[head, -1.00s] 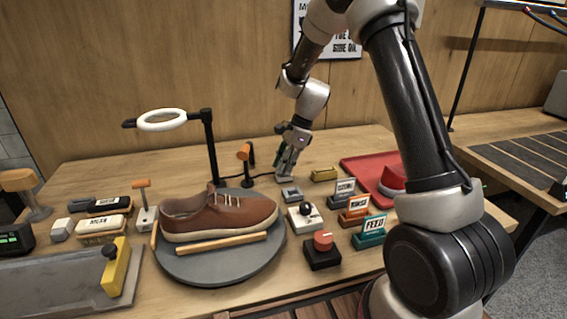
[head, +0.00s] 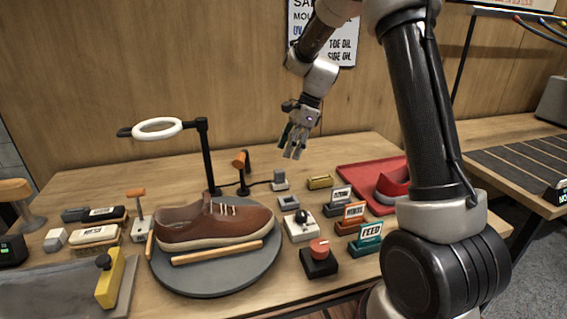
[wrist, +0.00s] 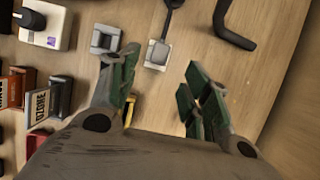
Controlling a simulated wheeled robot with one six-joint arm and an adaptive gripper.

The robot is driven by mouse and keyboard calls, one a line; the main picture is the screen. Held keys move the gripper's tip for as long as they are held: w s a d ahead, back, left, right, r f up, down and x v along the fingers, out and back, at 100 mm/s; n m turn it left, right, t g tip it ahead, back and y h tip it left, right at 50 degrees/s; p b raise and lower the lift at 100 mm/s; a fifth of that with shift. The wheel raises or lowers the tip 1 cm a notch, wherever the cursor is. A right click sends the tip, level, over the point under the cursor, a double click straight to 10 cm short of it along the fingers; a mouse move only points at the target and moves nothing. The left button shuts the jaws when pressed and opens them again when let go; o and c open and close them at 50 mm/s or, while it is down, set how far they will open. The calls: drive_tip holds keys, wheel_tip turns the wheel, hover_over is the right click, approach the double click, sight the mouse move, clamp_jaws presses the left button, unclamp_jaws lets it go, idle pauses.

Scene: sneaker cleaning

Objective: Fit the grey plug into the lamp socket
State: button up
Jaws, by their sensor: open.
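The grey plug (head: 279,176) stands upright on a small pale block (head: 280,186), apparently the lamp socket, behind the turntable, with a dark cable running left. In the wrist view the plug (wrist: 159,50) lies over the pale block (wrist: 151,65); I cannot tell how deep it sits. My gripper (head: 293,156) is open and empty, raised above and slightly right of the plug. In the wrist view its green-padded fingers (wrist: 158,80) are spread wide, with the plug beyond them, untouched.
A ring lamp (head: 158,129) on a black post stands left. A brown shoe (head: 214,224) rests on the grey turntable (head: 215,281). A grey recessed block (head: 288,202), a knob box (head: 300,226), a red-button box (head: 319,258) and label stands (head: 354,215) are nearby. A red tray (head: 357,178) lies right.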

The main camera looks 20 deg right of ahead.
drive_tip(key=v, duration=0.2)
drive_tip(key=shift+d+r, duration=0.2)
drive_tip(key=shift+r, duration=0.05)
idle(0.3)
drive_tip(key=s+d+r+n+t+h, duration=0.1)
drive_tip(key=s+d+r+n, duration=0.2)
drive_tip(key=s+n, duration=0.3)
drive_tip(key=s+d+r+n+t+h, duration=0.2)
drive_tip(key=s+d+r+n, duration=0.2)
drive_tip(key=s, duration=1.2)
drive_tip(key=s+d+r+n+t+h, duration=0.1)
drive_tip(key=s+d+r+n, duration=0.2)
drive_tip(key=s+n, duration=0.5)
drive_tip(key=s+r, duration=0.1)
drive_tip(key=s, duration=0.2)
drive_tip(key=shift+d, duration=0.2)
